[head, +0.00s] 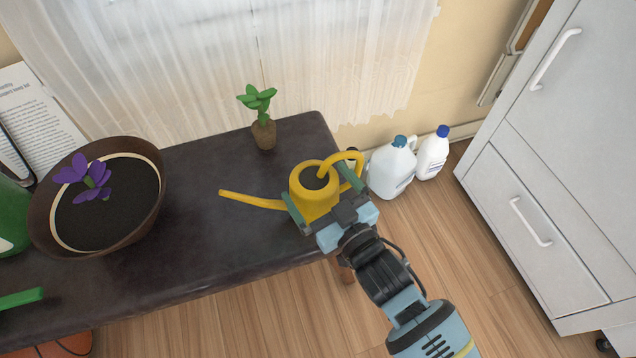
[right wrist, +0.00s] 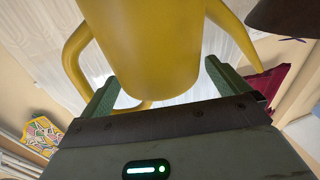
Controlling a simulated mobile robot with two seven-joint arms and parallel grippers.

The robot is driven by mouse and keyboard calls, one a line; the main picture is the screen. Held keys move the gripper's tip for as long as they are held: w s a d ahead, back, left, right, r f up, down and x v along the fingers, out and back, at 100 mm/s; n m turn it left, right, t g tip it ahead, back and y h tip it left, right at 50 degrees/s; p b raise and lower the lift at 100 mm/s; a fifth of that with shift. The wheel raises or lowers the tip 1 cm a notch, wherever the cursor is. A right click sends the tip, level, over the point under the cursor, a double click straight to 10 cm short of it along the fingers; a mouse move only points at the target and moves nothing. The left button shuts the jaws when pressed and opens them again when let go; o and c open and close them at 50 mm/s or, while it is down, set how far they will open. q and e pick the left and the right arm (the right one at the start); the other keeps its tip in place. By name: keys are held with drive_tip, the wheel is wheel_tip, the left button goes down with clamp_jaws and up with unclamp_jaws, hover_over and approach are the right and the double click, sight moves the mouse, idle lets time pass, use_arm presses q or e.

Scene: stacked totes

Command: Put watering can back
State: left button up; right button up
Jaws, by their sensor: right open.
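The yellow watering can (head: 312,203) is at the right end of the dark table (head: 215,225). Its long spout points left and its looped handle is on the right. My right gripper (head: 314,184) reaches in from the lower right with its two green fingers on either side of the can's body. The jaws are open. In the right wrist view, the can (right wrist: 150,50) fills the space between the fingers, with its lower end near the palm. Whether the can rests on the table or hangs just above it, I cannot tell. My left gripper is out of view.
A small potted plant (head: 264,134) stands behind the can. A large brown pot (head: 150,208) with purple flowers is at the left. White jugs (head: 391,172) stand on the floor to the right, near a grey cabinet (head: 545,160). The table's middle is clear.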

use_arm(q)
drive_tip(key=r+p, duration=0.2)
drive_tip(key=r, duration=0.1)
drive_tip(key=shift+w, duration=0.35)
use_arm(e)
drive_tip(key=v, duration=1.1)
drive_tip(key=shift+s, duration=0.1)
